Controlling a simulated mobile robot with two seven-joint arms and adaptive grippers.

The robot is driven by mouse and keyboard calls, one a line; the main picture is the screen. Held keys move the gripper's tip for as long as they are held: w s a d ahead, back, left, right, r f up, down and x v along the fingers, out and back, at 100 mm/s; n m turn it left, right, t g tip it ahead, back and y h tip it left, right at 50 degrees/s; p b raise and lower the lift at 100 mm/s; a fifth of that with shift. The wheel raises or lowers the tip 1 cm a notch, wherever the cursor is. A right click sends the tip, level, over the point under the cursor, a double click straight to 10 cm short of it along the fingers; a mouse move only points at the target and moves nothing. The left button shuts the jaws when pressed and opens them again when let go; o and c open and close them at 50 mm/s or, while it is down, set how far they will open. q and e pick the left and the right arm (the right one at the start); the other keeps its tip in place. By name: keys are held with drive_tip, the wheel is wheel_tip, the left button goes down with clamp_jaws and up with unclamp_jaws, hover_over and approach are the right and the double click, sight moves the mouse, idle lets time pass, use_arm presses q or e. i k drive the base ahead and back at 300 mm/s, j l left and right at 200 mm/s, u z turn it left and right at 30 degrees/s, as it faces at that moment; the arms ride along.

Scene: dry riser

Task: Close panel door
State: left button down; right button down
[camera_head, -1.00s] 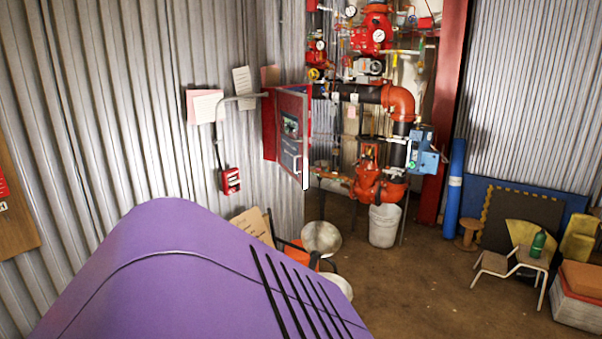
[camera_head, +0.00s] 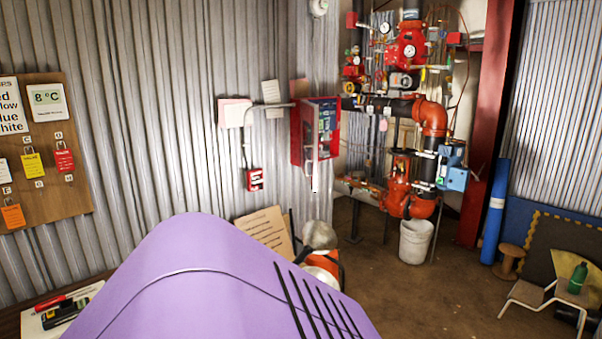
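The red panel box (camera_head: 301,132) is on the corrugated wall near the middle of the camera_head view. Its side facing right shows blue, grey and dark parts (camera_head: 326,127) within a red frame. A pale upright strip (camera_head: 316,178) shows at its lower edge. At this size I cannot tell door from box clearly, nor the door's exact angle. Neither of my grippers is in view, and nothing of mine is seen touching the panel.
Red and black riser pipes (camera_head: 430,120) stand right of the panel, with a white bucket (camera_head: 415,240) below. A tag board (camera_head: 45,150) hangs left. Floor (camera_head: 385,290) is clear at lower middle.

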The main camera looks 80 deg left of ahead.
sight(310, 111)
drive_tip(key=i+u, duration=0.8)
drive_tip(key=i+l+u, duration=0.2)
drive_tip(key=i+u, duration=0.5)
drive_tip(key=u, duration=0.25)
drive_tip(key=i+l+u, duration=0.1)
drive_tip(key=i+u, duration=0.15)
drive_tip(key=u, duration=0.2)
drive_tip(key=i+l+u, duration=0.15)
drive_tip(key=u, duration=0.35)
drive_tip(key=i+l+u, duration=0.15)
drive_tip(key=u, duration=0.3)
drive_tip(key=i+l+u, duration=0.25)
drive_tip(key=u, duration=0.2)
drive_tip(key=i+l+u, duration=0.15)
drive_tip(key=l+u, duration=0.15)
drive_tip(key=u, duration=0.15)
